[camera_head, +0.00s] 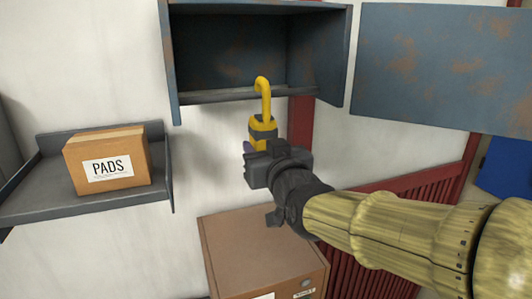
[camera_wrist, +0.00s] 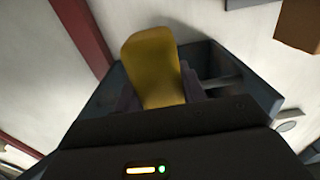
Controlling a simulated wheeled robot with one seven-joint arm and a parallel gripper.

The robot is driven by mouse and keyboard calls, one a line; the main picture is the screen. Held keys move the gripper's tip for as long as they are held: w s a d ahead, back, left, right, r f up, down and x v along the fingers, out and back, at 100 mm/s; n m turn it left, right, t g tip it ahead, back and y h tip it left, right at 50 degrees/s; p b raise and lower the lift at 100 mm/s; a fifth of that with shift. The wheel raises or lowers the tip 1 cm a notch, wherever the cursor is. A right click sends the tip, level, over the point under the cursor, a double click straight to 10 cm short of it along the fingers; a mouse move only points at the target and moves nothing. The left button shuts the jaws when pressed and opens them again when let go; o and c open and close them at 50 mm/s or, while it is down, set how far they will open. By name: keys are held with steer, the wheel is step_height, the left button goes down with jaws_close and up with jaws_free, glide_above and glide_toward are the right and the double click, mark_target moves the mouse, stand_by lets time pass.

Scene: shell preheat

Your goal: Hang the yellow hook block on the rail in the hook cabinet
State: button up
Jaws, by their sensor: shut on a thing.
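The yellow hook block (camera_head: 262,128) is upright in my gripper (camera_head: 259,150), its curved hook at the top in the head view. My gripper is shut on its lower body. The hook's top overlaps the rail (camera_head: 225,97) along the cabinet's lower front; whether it touches the rail or is in front of it, I cannot tell. The blue hook cabinet (camera_head: 170,70) is open, with its door swung to the right. In the wrist view the yellow block (camera_wrist: 155,65) fills the middle between the fingers, and the hook itself is hidden.
The cabinet door (camera_head: 440,65) stands open at the right. A grey shelf (camera_head: 100,204) with a PADS box (camera_head: 108,160) is at the left. A brown cabinet (camera_head: 260,245) stands below, with red slatted panelling (camera_head: 400,200) behind my arm. The cabinet interior looks empty.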

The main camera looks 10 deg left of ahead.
steer(key=f+x, duration=0.2)
steer(key=x, duration=0.7)
steer(key=shift+b, duration=0.3)
stand_by(0.7)
steer(key=shift+s, duration=0.1)
steer(key=o, duration=1.3)
steer(key=shift+o, duration=0.2)
steer(key=shift+f, duration=0.1)
steer(key=shift+s+f, duration=0.1)
